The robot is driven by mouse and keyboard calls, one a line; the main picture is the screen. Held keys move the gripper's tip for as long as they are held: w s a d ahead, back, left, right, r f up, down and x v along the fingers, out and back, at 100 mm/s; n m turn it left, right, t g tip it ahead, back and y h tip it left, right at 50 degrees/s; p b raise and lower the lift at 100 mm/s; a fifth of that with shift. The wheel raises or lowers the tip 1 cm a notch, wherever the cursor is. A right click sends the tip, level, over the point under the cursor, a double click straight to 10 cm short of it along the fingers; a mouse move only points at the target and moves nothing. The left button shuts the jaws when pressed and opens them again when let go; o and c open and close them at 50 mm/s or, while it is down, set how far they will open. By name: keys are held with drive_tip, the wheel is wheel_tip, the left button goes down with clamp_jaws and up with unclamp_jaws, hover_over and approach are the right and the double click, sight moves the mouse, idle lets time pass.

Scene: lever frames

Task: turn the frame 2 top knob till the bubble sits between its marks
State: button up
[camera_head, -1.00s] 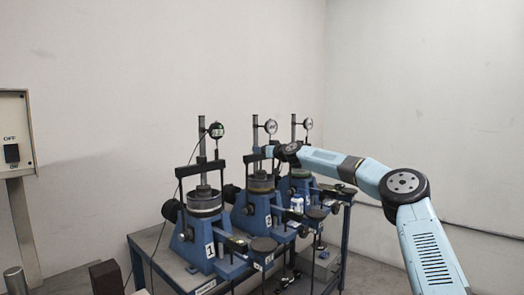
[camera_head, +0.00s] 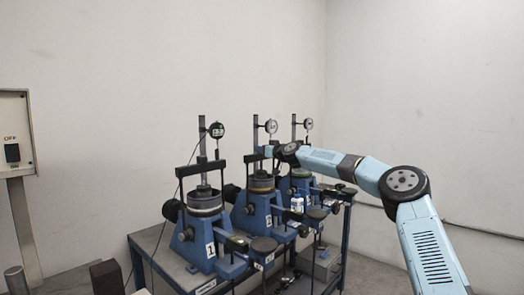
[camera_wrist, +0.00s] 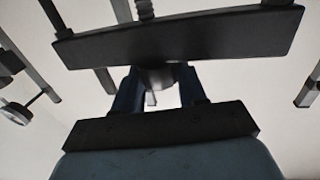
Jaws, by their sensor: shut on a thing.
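Frame 2 (camera_head: 248,222) is the middle of three blue lever frames in the head view, with a "2" label on its front. Its dark crossbar (camera_wrist: 180,38) spans the upper part of the wrist view. My gripper (camera_wrist: 160,88) has its two dark blue fingers closed around a grey rounded knob (camera_wrist: 157,77) beside that crossbar.
Frame 3 (camera_head: 296,187) stands behind on the right. Dial gauges (camera_head: 271,126) rise on posts behind. A white-and-blue bottle (camera_head: 297,203) stands among the frames.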

drive_tip(key=shift+t+h, duration=0.3)
drive_tip(key=shift+h, duration=0.1)
drive_tip(key=shift+s+a+r+m+t+h, duration=0.1)
drive_tip(key=shift+m+t+h, duration=0.45)
drive_tip(key=shift+m+h, duration=0.25)
drive_tip(key=shift+s+a+r+m+t+h, duration=0.1)
drive_tip(key=shift+m+t+h, duration=0.55)
drive_tip(key=shift+h, duration=0.25)
drive_tip(key=shift+m+h, duration=0.35)
drive_tip(key=shift+h, duration=0.05)
drive_tip(key=shift+f+m+t+h, duration=0.15)
drive_tip(key=shift+m+t+h, duration=0.35)
drive_tip(key=shift+m+h, duration=0.65)
drive_tip(key=shift+n+h, duration=0.25)
drive_tip(key=o, duration=1.1)
drive_tip(key=shift+c, duration=0.2)
drive_tip(key=v, duration=1.3)
drive_tip(key=shift+s, duration=0.25)
drive_tip(key=shift+d, duration=0.1)
